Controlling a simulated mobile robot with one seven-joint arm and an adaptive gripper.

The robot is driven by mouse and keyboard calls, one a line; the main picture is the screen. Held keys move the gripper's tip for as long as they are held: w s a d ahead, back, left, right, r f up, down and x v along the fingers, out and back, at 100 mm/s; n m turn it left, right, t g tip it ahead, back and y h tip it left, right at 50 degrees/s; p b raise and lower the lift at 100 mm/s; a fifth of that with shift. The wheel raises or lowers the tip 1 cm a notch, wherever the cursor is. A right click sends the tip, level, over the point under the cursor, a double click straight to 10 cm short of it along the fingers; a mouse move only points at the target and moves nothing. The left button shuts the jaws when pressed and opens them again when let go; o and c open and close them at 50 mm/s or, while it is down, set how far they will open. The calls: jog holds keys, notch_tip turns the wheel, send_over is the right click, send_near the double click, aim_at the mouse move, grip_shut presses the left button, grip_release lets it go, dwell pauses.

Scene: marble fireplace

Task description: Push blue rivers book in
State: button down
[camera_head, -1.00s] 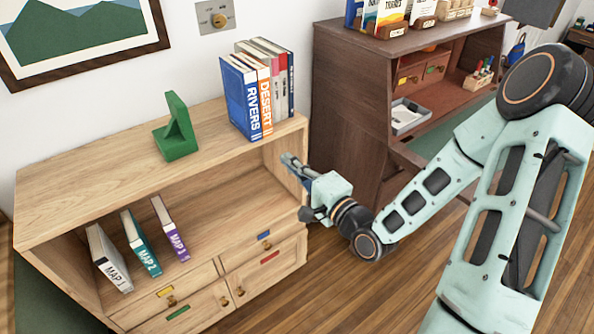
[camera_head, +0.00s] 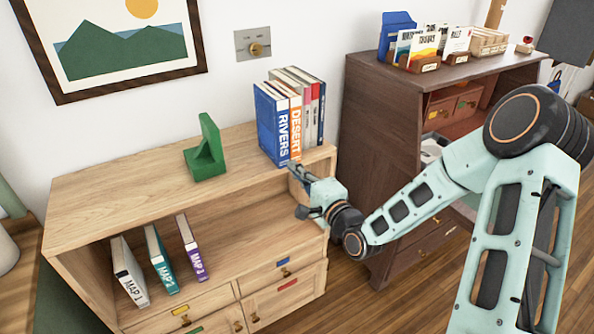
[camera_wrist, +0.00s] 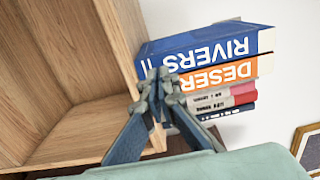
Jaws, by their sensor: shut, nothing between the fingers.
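The blue RIVERS book (camera_head: 271,124) stands upright at the left end of a row of books on top of the wooden cabinet. The white and orange DESERT book (camera_head: 295,127) is right beside it. My gripper (camera_head: 293,168) is shut and empty, just below and in front of the spines near the cabinet's top front edge. In the wrist view the blue book (camera_wrist: 208,45) appears upside down, and the closed fingertips (camera_wrist: 160,85) overlap the lower ends of the RIVERS and DESERT spines. I cannot tell whether they touch.
A green bookend (camera_head: 206,155) stands left of the row, with bare cabinet top (camera_head: 120,190) between and beyond. MAP books (camera_head: 165,262) stand on the shelf below. A dark wooden desk (camera_head: 375,130) is close on the right.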

aim_at(284, 158)
dwell(0.3)
jog(key=shift+b+x, duration=0.35)
jog(key=shift+x, duration=1.15)
jog(key=shift+w+a, duration=0.15)
jog(key=shift+w, duration=0.1)
jog(key=shift+w+a, duration=0.4)
jog(key=shift+w, duration=0.1)
jog(key=shift+w, duration=0.1)
jog(key=shift+b+x, duration=0.6)
jog(key=shift+x, duration=0.7)
jog(key=shift+v, duration=1.75)
